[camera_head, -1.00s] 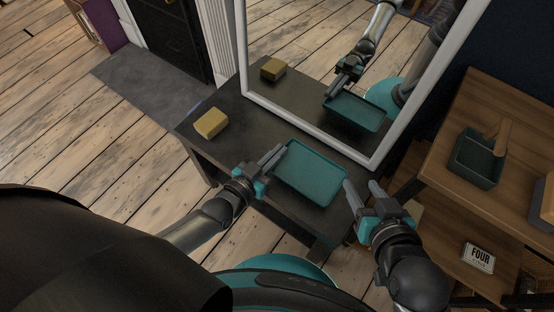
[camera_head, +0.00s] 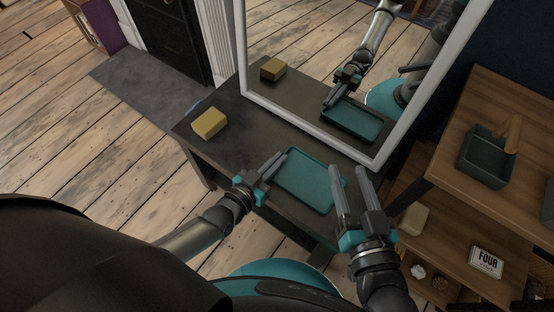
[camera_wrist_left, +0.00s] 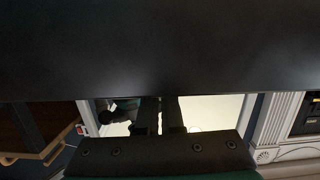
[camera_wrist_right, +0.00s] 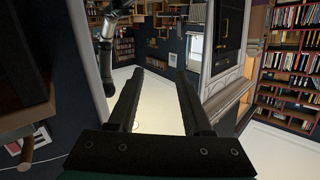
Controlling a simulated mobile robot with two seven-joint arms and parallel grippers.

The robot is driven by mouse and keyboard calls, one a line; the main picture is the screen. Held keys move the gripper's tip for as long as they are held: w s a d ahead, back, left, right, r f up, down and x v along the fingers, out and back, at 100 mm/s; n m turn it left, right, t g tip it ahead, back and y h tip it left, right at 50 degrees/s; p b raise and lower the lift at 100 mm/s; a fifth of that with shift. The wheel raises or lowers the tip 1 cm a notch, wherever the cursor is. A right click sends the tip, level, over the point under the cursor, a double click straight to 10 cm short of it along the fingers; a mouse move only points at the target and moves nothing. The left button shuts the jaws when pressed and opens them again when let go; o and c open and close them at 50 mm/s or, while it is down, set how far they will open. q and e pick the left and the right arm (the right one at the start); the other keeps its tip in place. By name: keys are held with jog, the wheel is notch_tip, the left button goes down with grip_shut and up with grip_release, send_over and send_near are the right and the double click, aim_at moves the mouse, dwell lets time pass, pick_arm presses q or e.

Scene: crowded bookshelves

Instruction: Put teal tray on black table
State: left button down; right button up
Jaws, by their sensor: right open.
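The teal tray (camera_head: 309,181) is at the front right part of the black table (camera_head: 240,128), close below the mirror, and looks nearly flat. I cannot tell whether its whole underside touches the tabletop. My left gripper (camera_head: 277,164) is at the tray's left edge with its fingers close together, shut on the rim. In the left wrist view a broad dark surface (camera_wrist_left: 160,45) hides the fingertips. My right gripper (camera_head: 350,180) is open, with its two fingers apart at the tray's right side. In the right wrist view nothing is between these fingers (camera_wrist_right: 160,80).
A yellow block (camera_head: 209,122) sits on the table's left part. A white-framed mirror (camera_head: 305,127) stands along the back and reflects tray and arm. A wooden shelf (camera_head: 477,130) with a dark container (camera_head: 484,160) stands close on the right. The tabletop between block and tray is clear.

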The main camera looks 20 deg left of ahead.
pick_arm(q)
jog(key=c, duration=1.1)
grip_release()
jog(key=shift+s, duration=0.1)
